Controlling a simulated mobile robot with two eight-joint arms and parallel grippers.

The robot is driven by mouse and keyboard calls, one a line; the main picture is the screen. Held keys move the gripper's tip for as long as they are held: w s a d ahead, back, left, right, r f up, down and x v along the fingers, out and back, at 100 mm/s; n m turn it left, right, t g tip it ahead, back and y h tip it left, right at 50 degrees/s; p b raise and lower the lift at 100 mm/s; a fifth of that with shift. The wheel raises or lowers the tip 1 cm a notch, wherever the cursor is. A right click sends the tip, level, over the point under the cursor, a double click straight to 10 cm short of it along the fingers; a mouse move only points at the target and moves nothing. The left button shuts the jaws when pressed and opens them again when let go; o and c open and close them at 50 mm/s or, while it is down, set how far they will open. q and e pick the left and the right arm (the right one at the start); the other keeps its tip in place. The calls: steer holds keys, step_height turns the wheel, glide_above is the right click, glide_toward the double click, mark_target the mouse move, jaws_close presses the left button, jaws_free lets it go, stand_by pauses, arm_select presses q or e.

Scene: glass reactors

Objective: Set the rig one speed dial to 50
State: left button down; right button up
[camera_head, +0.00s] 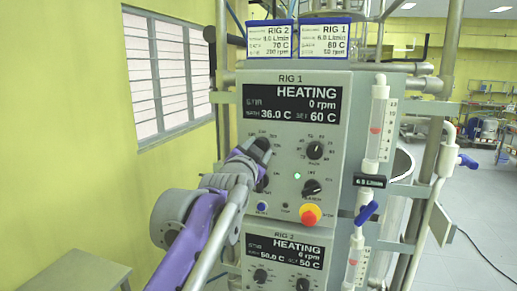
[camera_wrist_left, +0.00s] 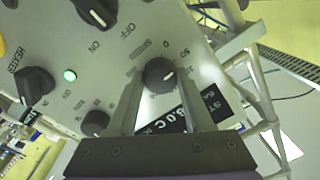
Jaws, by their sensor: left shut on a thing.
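The rig one panel (camera_head: 284,135) faces me, and its display (camera_head: 293,104) reads HEATING, 0 rpm, bath 36.0 C, set 60 C. My left gripper (camera_head: 262,151) is at the panel's upper left dial, which the fingers mostly hide in the head view. In the left wrist view, the fingers (camera_wrist_left: 160,100) are shut around this black round speed dial (camera_wrist_left: 160,74). A small white mark shows on its face, and numbers including 0 and 50 are printed beside it. I cannot tell the exact setting. My right gripper is not in view.
Another dial (camera_head: 315,150), a heater knob (camera_head: 312,188), a green light (camera_head: 297,175) and a red-orange button (camera_head: 310,215) are close by on the panel. The rig 2 panel (camera_head: 286,262) is below. Flow tubes (camera_head: 378,125) and pipes stand to the right.

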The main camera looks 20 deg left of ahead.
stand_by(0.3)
arm_select(q)
steer(key=shift+c, duration=1.5)
jaws_free()
steer(key=s+b, duration=0.1)
steer(key=s, duration=0.9)
steer(key=shift+s+f, duration=0.2)
steer(key=shift+s, duration=0.2)
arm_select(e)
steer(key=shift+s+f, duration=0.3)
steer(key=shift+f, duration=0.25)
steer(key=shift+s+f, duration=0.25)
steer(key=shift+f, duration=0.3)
arm_select(q)
steer(key=s+f+n+g, duration=0.2)
steer(key=s+f+g, duration=0.2)
steer(key=s+f, duration=0.4)
steer(key=s+f+n+g, duration=0.2)
steer(key=s+f+g, duration=0.2)
steer(key=f, duration=1.9)
steer(key=s+f+n+g, duration=0.2)
steer(key=s+f+g, duration=0.2)
steer(key=s+f, duration=0.7)
step_height(320, 180, down, 5)
steer(key=shift+s+a+f+n+g, duration=0.2)
steer(key=shift+s+a+n+g, duration=0.1)
steer(key=shift+s+n, duration=0.1)
